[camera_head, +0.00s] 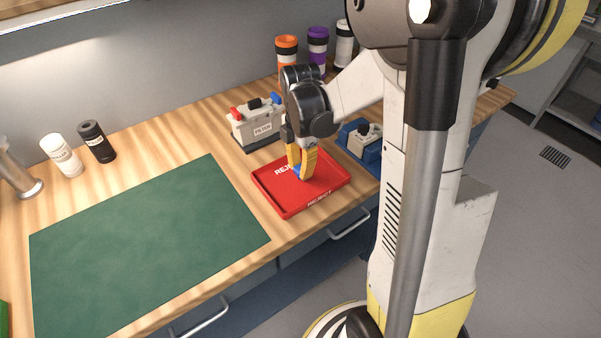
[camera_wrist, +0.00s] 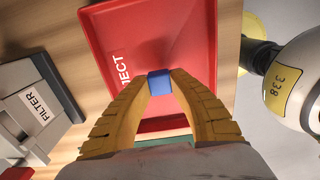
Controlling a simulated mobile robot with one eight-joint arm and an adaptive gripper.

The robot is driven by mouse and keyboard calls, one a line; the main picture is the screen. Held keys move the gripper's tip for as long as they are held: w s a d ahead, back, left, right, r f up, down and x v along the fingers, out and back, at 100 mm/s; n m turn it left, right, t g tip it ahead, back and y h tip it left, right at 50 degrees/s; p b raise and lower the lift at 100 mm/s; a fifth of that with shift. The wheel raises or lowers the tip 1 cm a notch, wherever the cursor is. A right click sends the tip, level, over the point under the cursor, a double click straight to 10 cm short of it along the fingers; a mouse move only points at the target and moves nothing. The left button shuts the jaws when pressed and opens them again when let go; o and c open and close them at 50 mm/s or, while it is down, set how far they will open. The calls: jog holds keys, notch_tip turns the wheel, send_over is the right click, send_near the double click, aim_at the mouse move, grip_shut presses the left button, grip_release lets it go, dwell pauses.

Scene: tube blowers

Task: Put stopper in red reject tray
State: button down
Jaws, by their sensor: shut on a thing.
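The red reject tray (camera_head: 330,190) lies on the wooden bench near its front edge, with white lettering on its floor and rim. My gripper (camera_head: 300,172) is over the tray, fingers pointing down. In the wrist view my gripper (camera_wrist: 159,80) has its yellow fingers shut on a small blue stopper (camera_wrist: 160,84). The stopper shows between the fingertips, with the red tray (camera_wrist: 128,35) behind it. Only a bit of the blue stopper (camera_head: 297,169) shows in the head view. I cannot tell whether it touches the tray floor.
A grey filter box (camera_head: 262,131) with red and blue parts stands behind the tray. A blue tray (camera_head: 352,146) holding a grey part is at its right. A green mat (camera_head: 140,245) lies left.

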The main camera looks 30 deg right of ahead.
jog(key=shift+f, duration=0.3)
jog(key=shift+f, duration=0.1)
jog(key=shift+f, duration=0.15)
jog(key=c, duration=1.3)
grip_release()
jog(key=shift+o, duration=0.2)
notch_tip(320, 180, up, 12)
jog(key=f+p, duration=0.1)
jog(key=p, duration=0.4)
jog(key=s+a+r+m+t, duration=0.3)
jog(key=s+a+m, duration=0.2)
jog(key=m, duration=0.4)
jog(key=s+a+r+m+t, duration=0.4)
jog(key=s+a+m, duration=0.2)
jog(key=a+m, duration=0.2)
jog(key=shift+a+r+m, duration=0.15)
jog(key=shift+m, duration=0.55)
